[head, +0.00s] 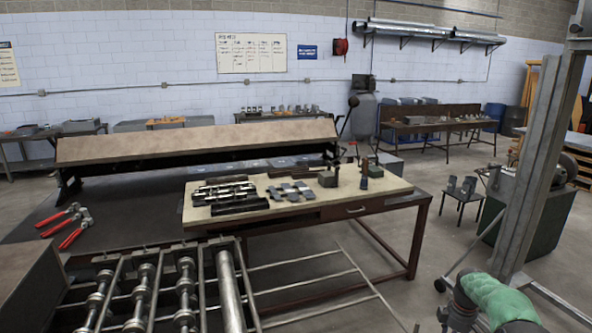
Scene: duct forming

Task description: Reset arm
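The task names no object. A wooden-topped workbench (330,204) stands in the middle with metal parts on it. A rack of metal tooling (228,190) lies at its left end, and small grey blocks (292,191) lie beside it.
Red-handled tools (72,228) lie on the dark surface at left. A long brake-like machine (190,143) stands behind. A roller machine (165,295) fills the lower left. Open floor (440,245) lies between.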

